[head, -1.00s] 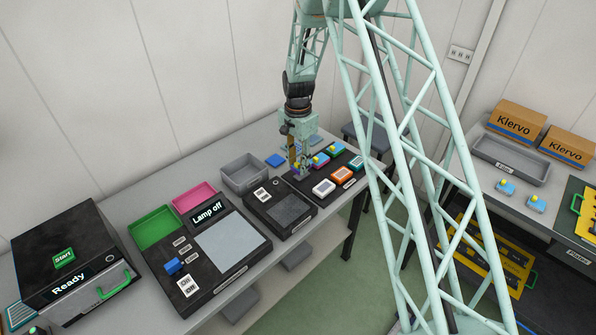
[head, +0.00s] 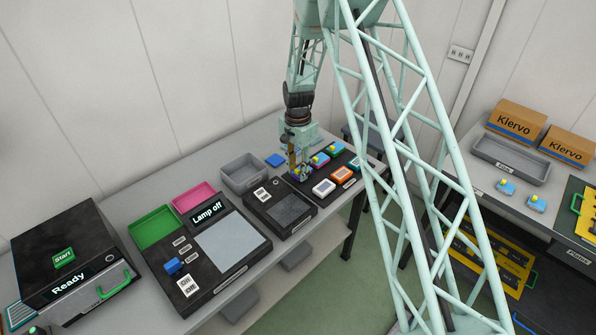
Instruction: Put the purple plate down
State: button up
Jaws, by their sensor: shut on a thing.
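My gripper (head: 299,172) points down over the left end of the black rack (head: 311,192) at the back of the bench. It is shut on the purple plate (head: 300,178), of which only a small part shows between and below the fingers. I cannot tell whether the plate touches the rack. In the rack beside it stand a pink plate (head: 318,162) and a blue plate (head: 336,150) with yellow knobs. A white-topped orange plate (head: 324,187) and a second orange plate (head: 342,175) lie in front.
A grey bin (head: 243,173) and a black device with a dark pad (head: 286,208) are left of the rack. Further left are the lamp box (head: 232,245), pink tray (head: 194,197), green tray (head: 152,228) and black "Ready" machine (head: 68,250). A blue block (head: 275,160) lies behind the rack.

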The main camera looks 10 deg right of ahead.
jog(key=shift+f, duration=0.2)
jog(key=o, duration=0.9)
jog(key=shift+r, duration=0.25)
jog(key=shift+r, duration=6)
